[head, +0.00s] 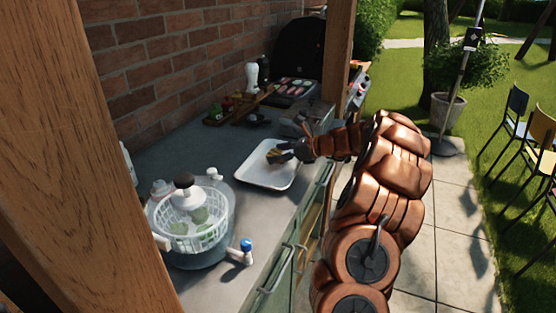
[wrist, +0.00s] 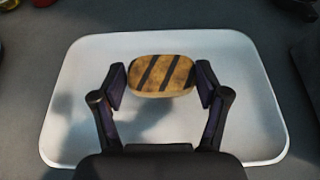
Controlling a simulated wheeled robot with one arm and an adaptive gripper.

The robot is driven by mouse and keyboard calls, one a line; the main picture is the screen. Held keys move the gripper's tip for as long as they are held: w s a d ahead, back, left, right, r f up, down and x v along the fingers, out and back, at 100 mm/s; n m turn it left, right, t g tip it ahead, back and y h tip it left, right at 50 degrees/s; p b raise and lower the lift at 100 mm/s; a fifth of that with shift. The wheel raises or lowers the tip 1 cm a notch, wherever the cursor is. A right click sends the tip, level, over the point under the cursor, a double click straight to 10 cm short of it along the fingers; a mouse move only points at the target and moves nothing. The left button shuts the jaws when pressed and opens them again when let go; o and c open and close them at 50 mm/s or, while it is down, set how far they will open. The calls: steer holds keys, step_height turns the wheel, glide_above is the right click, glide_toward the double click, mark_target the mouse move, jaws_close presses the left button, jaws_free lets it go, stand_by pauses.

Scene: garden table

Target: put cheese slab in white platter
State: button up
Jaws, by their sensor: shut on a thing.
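The cheese slab (wrist: 162,76) is a yellow-brown rounded block with dark diagonal stripes. My gripper (wrist: 162,82) is shut on it, with one finger at each side. In the head view the slab (head: 273,154) shows small at the tip of my gripper (head: 281,153). The white platter (wrist: 75,75) is a shallow rounded tray, and the slab is over its inside area. In the head view the platter (head: 258,176) lies on the grey counter. I cannot tell whether the slab touches the platter's floor.
A salad spinner (head: 190,225) with green contents stands at the near left of the counter (head: 235,138). Behind the platter are a wooden rack with small jars (head: 228,106), a white bottle (head: 252,76) and a tray of meat (head: 297,88). A wooden post (head: 85,150) stands at the left.

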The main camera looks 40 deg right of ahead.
steer(key=shift+f, duration=1.1)
steer(key=shift+f, duration=0.2)
steer(key=o, duration=1.2)
steer(key=shift+o, duration=0.2)
steer(key=shift+s+r, duration=0.1)
steer(key=shift+r, duration=0.15)
steer(key=b+v, duration=0.1)
steer(key=v, duration=1)
steer(key=shift+s+d, duration=0.2)
steer(key=shift+s, duration=0.05)
steer(key=shift+s, duration=0.1)
